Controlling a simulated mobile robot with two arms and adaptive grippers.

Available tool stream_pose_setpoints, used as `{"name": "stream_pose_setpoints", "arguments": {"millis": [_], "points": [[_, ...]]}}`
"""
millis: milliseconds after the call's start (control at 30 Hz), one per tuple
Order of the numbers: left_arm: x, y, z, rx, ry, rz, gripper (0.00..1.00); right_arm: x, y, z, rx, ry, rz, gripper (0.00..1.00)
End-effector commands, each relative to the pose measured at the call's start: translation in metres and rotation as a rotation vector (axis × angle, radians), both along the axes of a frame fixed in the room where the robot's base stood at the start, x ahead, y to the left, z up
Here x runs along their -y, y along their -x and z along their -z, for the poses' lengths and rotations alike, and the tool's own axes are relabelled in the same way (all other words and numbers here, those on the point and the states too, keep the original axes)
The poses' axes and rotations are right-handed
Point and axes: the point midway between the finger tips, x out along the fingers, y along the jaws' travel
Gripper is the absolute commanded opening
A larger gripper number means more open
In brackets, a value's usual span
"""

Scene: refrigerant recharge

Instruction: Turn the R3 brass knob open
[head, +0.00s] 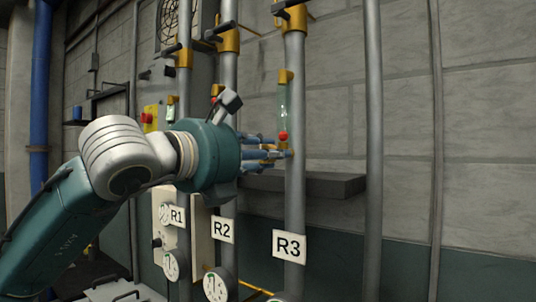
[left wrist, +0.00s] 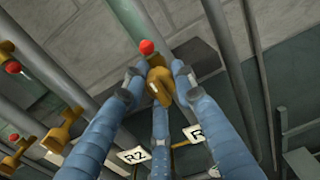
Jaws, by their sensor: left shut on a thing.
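The R3 pipe (head: 294,200) stands upright in the head view, with the R3 sign (head: 289,247) low on it. A sight tube (head: 283,103) with a red ball (head: 283,135) at its bottom is on this pipe. My left gripper (head: 279,150) reaches in from the left just below the red ball. In the left wrist view, its blue fingers (left wrist: 157,88) are closed around the R3 brass knob (left wrist: 157,82), just below the red ball (left wrist: 147,47). The fingers hide most of the knob in the head view. My right gripper is not in view.
The R2 pipe (head: 229,70) with the R2 sign (head: 222,229) and the R1 sign (head: 177,216) are to the left. Round gauges (head: 216,285) sit low down. A dark shelf (head: 320,184) runs behind the R3 pipe. Another bare pipe (head: 373,130) stands to the right.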

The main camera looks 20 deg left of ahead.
Motion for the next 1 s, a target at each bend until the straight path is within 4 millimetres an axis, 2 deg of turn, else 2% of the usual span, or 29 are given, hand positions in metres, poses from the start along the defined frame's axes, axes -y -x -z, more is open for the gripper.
{"name": "stream_pose_setpoints", "arguments": {"millis": [367,1000], "points": [[0.0,0.0,0.003,0.033,-0.099,0.0,0.01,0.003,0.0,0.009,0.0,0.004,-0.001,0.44],[0.0,0.0,0.002,0.228,-0.639,0.001,0.01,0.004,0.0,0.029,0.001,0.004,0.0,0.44]]}}
